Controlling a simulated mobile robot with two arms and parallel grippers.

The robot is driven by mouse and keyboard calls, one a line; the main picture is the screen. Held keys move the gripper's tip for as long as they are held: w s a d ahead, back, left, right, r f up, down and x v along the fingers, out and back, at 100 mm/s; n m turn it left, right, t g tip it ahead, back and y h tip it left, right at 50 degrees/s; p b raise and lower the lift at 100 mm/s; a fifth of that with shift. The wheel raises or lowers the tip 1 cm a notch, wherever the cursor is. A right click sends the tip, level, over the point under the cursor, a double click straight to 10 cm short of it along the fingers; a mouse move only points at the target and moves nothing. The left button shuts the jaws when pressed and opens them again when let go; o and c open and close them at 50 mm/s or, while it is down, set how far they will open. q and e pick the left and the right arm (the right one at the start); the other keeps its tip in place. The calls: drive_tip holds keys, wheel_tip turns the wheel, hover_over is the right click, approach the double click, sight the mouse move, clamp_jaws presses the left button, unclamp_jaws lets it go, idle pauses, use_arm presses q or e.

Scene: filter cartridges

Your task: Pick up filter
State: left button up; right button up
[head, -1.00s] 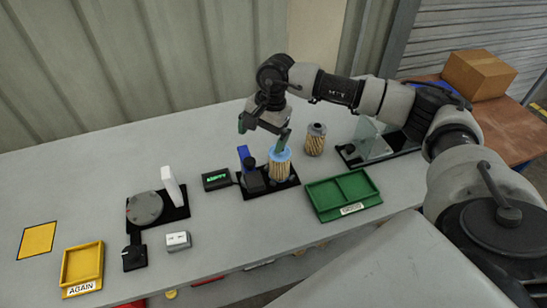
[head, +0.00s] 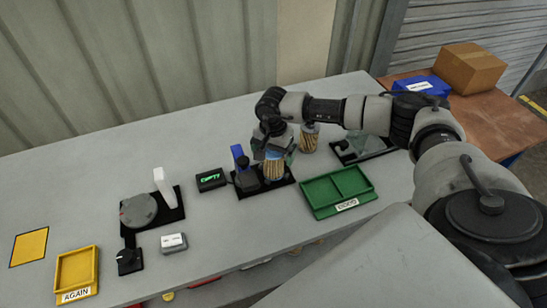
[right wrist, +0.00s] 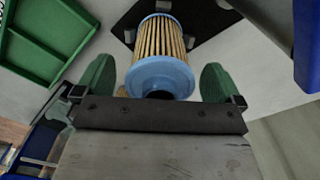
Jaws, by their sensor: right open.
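A pleated tan filter with a blue end cap (head: 273,170) stands upright on a black base plate (head: 248,190) in the head view. My right gripper (head: 274,150) is directly above it, pointing down. In the right wrist view the filter (right wrist: 162,60) lies between the two green fingertips (right wrist: 159,80). The fingers are open, with a gap on each side of the blue cap. A second tan filter (head: 309,138) stands on the table behind and to the right, partly hidden by my arm. My left gripper is not in view.
A green two-part tray (head: 312,204) labelled GOOD is to the right. A small display (head: 210,180) reads EMPTY. A yellow tray (head: 75,275) labelled AGAIN and a grey disc device (head: 139,210) are to the left. A black plate with a clear panel (head: 365,147) is behind the tray.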

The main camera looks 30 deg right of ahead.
drive_tip(key=shift+f, duration=0.85)
drive_tip(key=shift+r, duration=0.1)
drive_tip(key=c, duration=1.1)
drive_tip(key=shift+o, duration=0.2)
